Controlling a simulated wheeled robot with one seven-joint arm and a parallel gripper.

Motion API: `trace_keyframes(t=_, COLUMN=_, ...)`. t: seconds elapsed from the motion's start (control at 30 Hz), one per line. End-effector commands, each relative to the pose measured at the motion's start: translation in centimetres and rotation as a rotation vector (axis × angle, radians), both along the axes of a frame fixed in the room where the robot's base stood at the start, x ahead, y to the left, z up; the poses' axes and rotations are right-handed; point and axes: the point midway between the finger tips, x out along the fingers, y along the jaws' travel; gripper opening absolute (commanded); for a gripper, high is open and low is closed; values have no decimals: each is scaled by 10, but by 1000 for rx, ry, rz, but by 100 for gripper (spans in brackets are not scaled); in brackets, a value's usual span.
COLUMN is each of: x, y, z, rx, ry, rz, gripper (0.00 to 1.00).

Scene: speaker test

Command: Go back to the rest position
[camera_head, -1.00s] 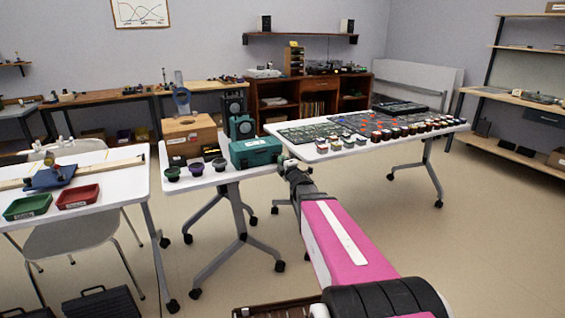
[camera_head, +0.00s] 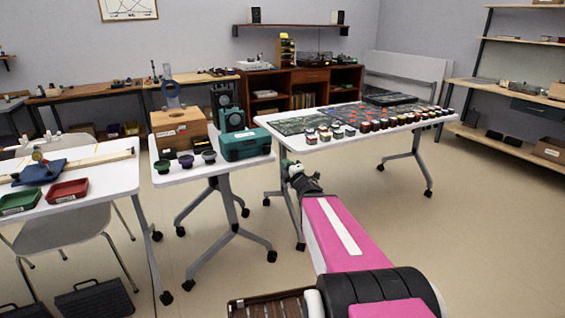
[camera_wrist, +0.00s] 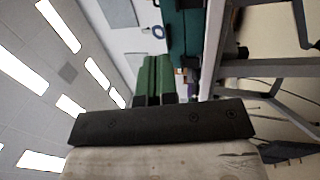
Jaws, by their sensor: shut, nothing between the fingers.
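My gripper (camera_head: 288,166) is at the end of my pink arm, in front of the gap between the middle white table (camera_head: 172,180) and the right white table (camera_head: 272,133). In the wrist view its two green fingers (camera_wrist: 154,62) lie side by side, shut, with nothing seen between them. It holds nothing and appears apart from the tables.
A teal case (camera_head: 244,145), a wooden box (camera_head: 180,130) and dark speakers (camera_head: 228,107) stand on the middle table. Small jars (camera_head: 368,125) line the right table's front edge. Red (camera_head: 68,190) and green trays (camera_head: 20,202) lie left. Open floor (camera_head: 480,235) is at right.

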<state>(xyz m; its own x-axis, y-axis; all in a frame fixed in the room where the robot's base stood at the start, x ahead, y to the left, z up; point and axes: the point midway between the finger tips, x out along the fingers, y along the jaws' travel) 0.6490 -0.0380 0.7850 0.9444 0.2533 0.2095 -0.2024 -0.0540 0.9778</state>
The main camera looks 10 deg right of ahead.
Motion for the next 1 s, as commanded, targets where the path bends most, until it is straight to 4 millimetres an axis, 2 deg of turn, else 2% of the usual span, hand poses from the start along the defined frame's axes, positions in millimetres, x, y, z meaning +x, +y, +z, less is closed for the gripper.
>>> trace_keyframes(t=0.33, x=0, y=-1, z=-1, rx=5, ry=4, rz=-3, gripper=0)
trace_keyframes(t=0.47, x=3, y=-5, z=-8, rx=52, ry=60, rz=-38, gripper=0)
trace_keyframes(t=0.57, x=6, y=-12, z=-22, rx=132, ry=154, rz=-98, gripper=0)
trace_keyframes(t=0.77, x=5, y=-26, z=-66, rx=373, ry=421, rz=-276, gripper=0)
trace_keyframes(t=0.87, x=-3, y=-31, z=-93, rx=512, ry=570, rz=-381, gripper=0)
trace_keyframes(t=1.0, x=-25, y=-29, z=-131, rx=705, ry=784, rz=-540, gripper=0)
